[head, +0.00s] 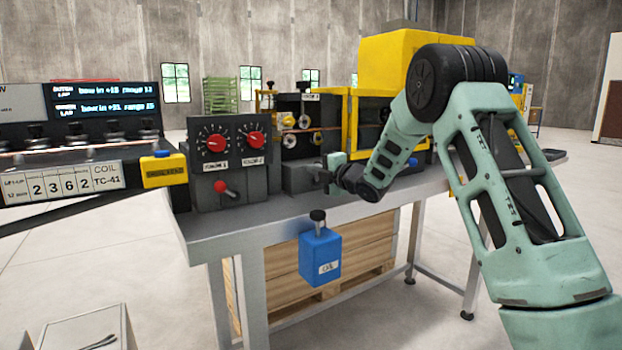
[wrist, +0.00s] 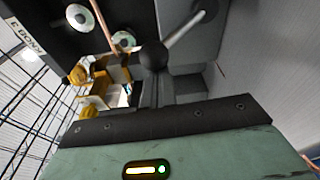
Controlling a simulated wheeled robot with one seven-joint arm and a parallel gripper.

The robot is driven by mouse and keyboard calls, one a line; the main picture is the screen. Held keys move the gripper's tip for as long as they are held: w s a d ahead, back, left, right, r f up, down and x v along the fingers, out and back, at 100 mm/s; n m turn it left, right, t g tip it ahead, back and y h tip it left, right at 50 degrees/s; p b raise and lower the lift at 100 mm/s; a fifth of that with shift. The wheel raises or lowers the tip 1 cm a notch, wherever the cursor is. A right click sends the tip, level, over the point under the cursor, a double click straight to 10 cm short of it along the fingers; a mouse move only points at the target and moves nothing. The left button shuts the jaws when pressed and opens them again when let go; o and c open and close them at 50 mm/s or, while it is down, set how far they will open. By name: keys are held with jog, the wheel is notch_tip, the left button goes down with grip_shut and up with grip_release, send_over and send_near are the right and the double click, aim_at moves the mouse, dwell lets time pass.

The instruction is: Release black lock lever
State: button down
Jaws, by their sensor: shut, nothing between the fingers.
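The black lock lever shows in the wrist view as a black ball knob (wrist: 153,57) on a slanting silver rod (wrist: 186,27) that runs up to the right to a dark housing. My gripper (wrist: 156,88) has its dark fingers together just below the knob in that view. I cannot tell whether they touch it. In the head view my gripper (head: 324,177) is at the bench's front edge, by a dark grey block (head: 301,176). The lever is hard to make out there among the dark parts.
A grey panel (head: 232,150) with two red dials and a red-knobbed lever (head: 221,187) stands left of my gripper. A yellow-framed machine (head: 352,125) stands behind it. A blue can (head: 320,257) is in front of the bench (head: 245,226). Guide rollers (wrist: 84,18) are close in the wrist view.

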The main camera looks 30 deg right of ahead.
jog(key=d+m+t+h+b, duration=0.1)
jog(key=d+m+t+b, duration=0.1)
jog(key=d+m, duration=0.6)
jog(key=shift+r+m, duration=0.45)
jog(key=shift+m, duration=1.55)
jog(key=shift+w, duration=0.1)
